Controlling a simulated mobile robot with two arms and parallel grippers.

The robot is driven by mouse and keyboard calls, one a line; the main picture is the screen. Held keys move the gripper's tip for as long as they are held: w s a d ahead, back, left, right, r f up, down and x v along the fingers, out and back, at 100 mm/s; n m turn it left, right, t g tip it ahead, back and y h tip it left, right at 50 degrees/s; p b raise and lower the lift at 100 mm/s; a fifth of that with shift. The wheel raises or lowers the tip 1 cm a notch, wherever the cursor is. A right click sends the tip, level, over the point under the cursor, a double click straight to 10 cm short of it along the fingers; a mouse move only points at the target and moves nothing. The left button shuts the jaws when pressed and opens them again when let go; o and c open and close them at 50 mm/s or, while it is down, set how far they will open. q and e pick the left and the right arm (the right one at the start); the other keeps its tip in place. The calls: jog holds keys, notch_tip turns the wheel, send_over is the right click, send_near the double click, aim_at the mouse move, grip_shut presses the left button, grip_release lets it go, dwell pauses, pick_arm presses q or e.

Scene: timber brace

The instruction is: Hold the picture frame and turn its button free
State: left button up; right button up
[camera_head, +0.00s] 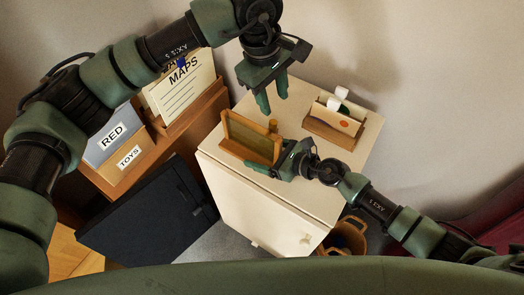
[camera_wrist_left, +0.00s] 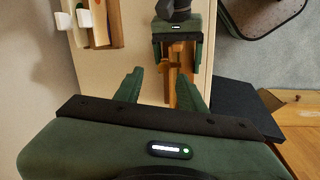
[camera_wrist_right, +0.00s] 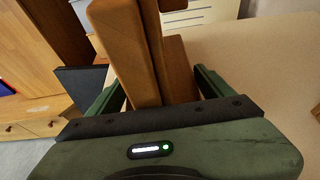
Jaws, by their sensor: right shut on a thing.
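The wooden picture frame (camera_head: 248,137) stands upright on the cream cabinet top. A small wooden knob, seemingly its button (camera_head: 273,125), shows at its back near the right end. My right gripper (camera_head: 278,168) is shut on the frame's lower right end. In the right wrist view the frame's brown wood (camera_wrist_right: 140,50) runs between the fingers, and the grasped part is mostly hidden. My left gripper (camera_head: 272,104) is open and empty above and behind the frame, pointing down. In the left wrist view the frame (camera_wrist_left: 186,92) lies beyond its parted fingers (camera_wrist_left: 162,95).
The cream cabinet (camera_head: 350,155) has a wooden holder (camera_head: 330,135) with cards and white-tipped items at the back right. A wooden shelf unit (camera_head: 155,165) with labelled boxes stands left, beside a dark panel (camera_head: 150,215). A basket (camera_head: 347,237) stands at the lower right.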

aim_at(273, 122)
pick_arm(q)
jog(key=shift+w+d+f+m+t+y, duration=0.1)
jog(key=shift+w+f+m+y, duration=0.15)
jog(key=shift+f+m, duration=1.3)
jog(key=shift+w+d+f+m+t+y, duration=0.1)
jog(key=shift+f+m+y, duration=0.2)
jog(key=shift+f+m, duration=1.25)
jog(key=shift+w+d+f+m+t+y, duration=0.1)
jog(key=shift+w+f+m+y, duration=0.15)
jog(key=shift+f+m, duration=1.3)
jog(key=shift+r, duration=0.15)
grip_shut()
